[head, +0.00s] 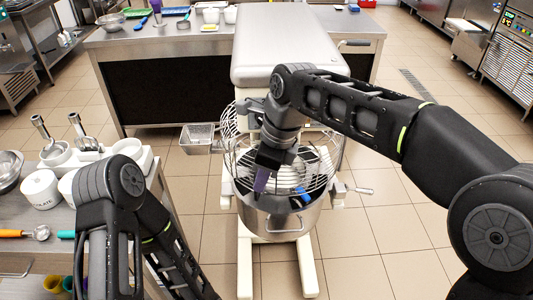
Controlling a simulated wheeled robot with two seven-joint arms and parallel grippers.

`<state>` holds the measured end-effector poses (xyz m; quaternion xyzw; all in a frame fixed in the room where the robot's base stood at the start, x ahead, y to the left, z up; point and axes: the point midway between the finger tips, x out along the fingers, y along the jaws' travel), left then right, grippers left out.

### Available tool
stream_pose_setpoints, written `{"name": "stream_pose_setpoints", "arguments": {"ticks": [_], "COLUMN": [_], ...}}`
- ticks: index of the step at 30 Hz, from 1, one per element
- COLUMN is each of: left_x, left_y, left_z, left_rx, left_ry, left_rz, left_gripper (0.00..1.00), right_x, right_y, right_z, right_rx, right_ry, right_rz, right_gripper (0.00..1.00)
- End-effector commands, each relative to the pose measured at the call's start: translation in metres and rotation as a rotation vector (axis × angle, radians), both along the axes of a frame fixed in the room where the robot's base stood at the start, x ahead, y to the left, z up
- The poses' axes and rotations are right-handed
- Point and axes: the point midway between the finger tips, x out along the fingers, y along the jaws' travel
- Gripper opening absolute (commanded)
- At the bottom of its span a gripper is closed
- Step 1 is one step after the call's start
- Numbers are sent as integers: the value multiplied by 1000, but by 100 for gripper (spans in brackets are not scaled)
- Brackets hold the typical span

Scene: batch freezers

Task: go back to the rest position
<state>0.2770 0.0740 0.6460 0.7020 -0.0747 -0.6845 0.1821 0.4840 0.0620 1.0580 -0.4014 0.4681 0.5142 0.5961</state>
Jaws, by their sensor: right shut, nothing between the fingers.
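My right arm reaches in from the right over the planetary mixer (285,45). My right gripper (268,168) points down at the mixer's wire guard, above the steel bowl (280,222). It looks shut, with nothing seen held in it. A purple piece (261,181) shows right by the fingertips, and a blue piece (304,195) shows at the bowl; I cannot tell what they belong to. My left arm is folded low at the lower left, and its gripper is out of the picture.
A side table at left holds white tubs (40,190), scoops in a white holder (88,145) and an orange-handled tool (20,233). A counter (150,38) stands behind the mixer. A crank handle (358,190) juts right from the mixer. Tiled floor at right is clear.

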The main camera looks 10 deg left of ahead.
Motion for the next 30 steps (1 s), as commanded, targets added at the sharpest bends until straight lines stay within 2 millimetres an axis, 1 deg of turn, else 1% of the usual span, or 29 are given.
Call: {"name": "stream_pose_setpoints", "arguments": {"ticks": [5, 8, 11, 13, 15, 17, 18, 20, 21, 23, 24, 26, 27, 29, 30], "left_x": [0, 0, 0, 0, 0, 0, 0, 0, 0, 0, 0, 0, 0, 0, 0], "left_y": [0, 0, 0, 0, 0, 0, 0, 0, 0, 0, 0, 0, 0, 0, 0], "left_z": [0, 0, 0, 0, 0, 0, 0, 0, 0, 0, 0, 0, 0, 0, 0], "left_rx": [0, 0, 0, 0, 0, 0, 0, 0, 0, 0, 0, 0, 0, 0, 0], "left_ry": [0, 0, 0, 0, 0, 0, 0, 0, 0, 0, 0, 0, 0, 0, 0], "left_rz": [0, 0, 0, 0, 0, 0, 0, 0, 0, 0, 0, 0, 0, 0, 0], "left_gripper": [46, 46, 46, 46, 46, 46, 46, 46, 46, 46, 46, 46, 46, 46, 46], "right_x": [0, 2, 13, 23, 31, 36, 38, 42, 43, 42, 38, 27, 17, -4, -20], "right_y": [0, 1, 9, 18, 30, 42, 48, 50, 49, 42, 33, 16, 2, -20, -35], "right_z": [0, 0, 2, 2, -5, -19, -34, -63, -87, -125, -152, -198, -226, -266, -290], "right_rx": [0, 4, 26, 46, 60, 61, 55, 36, 18, -15, -41, -80, -106, -138, -152], "right_ry": [-3, -24, -101, -189, -295, -391, -453, -539, -590, -659, -696, -737, -758, -768, -767], "right_rz": [11, 64, 182, 305, 464, 621, 732, 888, 990, 1134, 1224, 1355, 1431, 1527, 1577], "right_gripper": [0, 0, 0, 0, 0, 0, 0, 0, 0, 0, 0, 0, 0, 0, 0]}}
